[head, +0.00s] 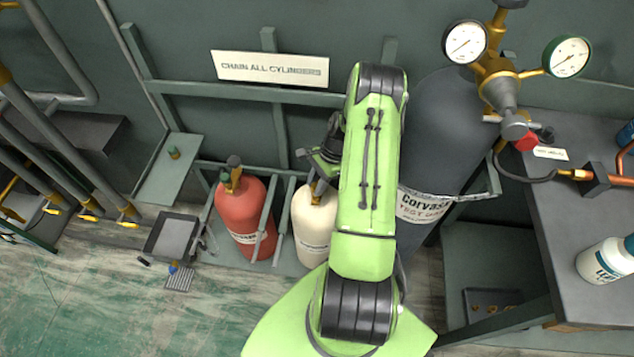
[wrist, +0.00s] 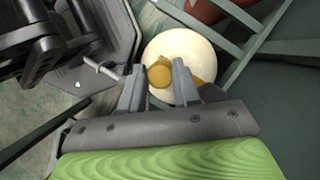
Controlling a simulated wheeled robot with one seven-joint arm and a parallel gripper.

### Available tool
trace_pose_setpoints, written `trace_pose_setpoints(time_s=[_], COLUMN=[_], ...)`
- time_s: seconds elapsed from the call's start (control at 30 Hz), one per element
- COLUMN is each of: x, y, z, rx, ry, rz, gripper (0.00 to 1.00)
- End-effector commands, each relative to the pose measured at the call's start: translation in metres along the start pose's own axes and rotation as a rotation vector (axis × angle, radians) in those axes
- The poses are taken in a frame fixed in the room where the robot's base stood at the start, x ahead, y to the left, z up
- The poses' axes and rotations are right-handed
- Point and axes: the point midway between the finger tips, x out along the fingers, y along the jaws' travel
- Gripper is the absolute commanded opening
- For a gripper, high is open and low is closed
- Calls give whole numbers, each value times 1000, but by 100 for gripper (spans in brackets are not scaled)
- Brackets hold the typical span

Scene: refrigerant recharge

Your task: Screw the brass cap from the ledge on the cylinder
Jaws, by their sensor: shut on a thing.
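The brass cap (wrist: 159,74) shows as a round yellow disc between the fingertips of my gripper (wrist: 158,70) in the wrist view. My gripper is shut on it, over the top of the cream cylinder (wrist: 178,50). In the head view the cream cylinder (head: 314,228) stands upright in the rack, with brass at its neck, and my gripper (head: 318,168) is just above it, partly hidden by my arm. I cannot tell whether the cap touches the cylinder's valve. The ledge (head: 158,180) at the left bears a small green and brass piece (head: 174,153).
A red cylinder (head: 245,215) stands left of the cream one, and a large grey cylinder (head: 440,130) stands to the right. Green rack bars (head: 266,210) run close by. A grey tray (head: 173,236) lies at the left, and a bench (head: 580,220) with a white bottle (head: 606,260) is at the right.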

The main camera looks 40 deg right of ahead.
Motion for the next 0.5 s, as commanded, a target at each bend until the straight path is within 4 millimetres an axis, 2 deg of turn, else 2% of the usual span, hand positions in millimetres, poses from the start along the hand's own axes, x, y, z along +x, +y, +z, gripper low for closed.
trace_pose_setpoints(time_s=[0.5], x=[6], y=[0], z=[-3], rx=[0], ry=[0], rz=[0], gripper=[2])
